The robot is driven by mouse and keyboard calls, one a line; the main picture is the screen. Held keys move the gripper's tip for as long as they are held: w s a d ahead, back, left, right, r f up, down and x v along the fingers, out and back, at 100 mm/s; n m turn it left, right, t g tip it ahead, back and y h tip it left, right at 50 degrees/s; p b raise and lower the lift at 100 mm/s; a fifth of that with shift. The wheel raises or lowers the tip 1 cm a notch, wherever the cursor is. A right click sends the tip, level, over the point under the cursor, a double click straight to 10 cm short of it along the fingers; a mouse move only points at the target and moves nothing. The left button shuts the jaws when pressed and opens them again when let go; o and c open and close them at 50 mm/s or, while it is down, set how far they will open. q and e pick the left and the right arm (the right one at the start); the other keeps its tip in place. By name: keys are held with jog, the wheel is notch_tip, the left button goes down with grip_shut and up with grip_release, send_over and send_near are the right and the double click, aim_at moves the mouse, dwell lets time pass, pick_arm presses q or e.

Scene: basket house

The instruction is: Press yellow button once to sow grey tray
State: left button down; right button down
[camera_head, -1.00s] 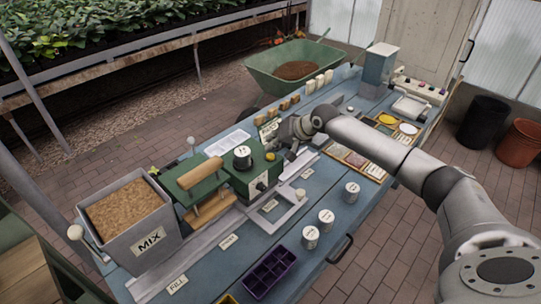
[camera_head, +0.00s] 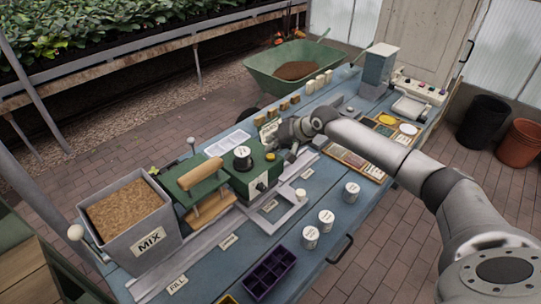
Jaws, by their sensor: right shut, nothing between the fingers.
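The yellow button (camera_head: 270,156) is a small round knob on the right part of the green machine (camera_head: 240,178). My right gripper (camera_head: 290,152) is shut and empty, just right of the button, at the machine's right end. I cannot tell whether it touches the machine. A grey frame or tray (camera_head: 287,217) lies on the bench in front of the machine; whether it is the task's grey tray is unclear. My left gripper is not in view.
A MIX bin (camera_head: 150,242) stands left of the machine. White labelled cups (camera_head: 326,220) and a purple tray (camera_head: 269,274) are along the front of the blue bench (camera_head: 225,272). A white tray (camera_head: 230,140) lies behind the machine. A green wheelbarrow (camera_head: 295,70) stands beyond.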

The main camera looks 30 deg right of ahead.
aim_at(273, 154)
jog(key=shift+f, duration=0.25)
jog(key=shift+f, duration=0.6)
dwell(0.9)
jog(key=shift+r+p, duration=0.85)
jog(key=shift+r, duration=0.15)
notch_tip(273, 154, up, 5)
jog(key=p, duration=0.5)
jog(key=shift+r, duration=0.1)
dwell(0.5)
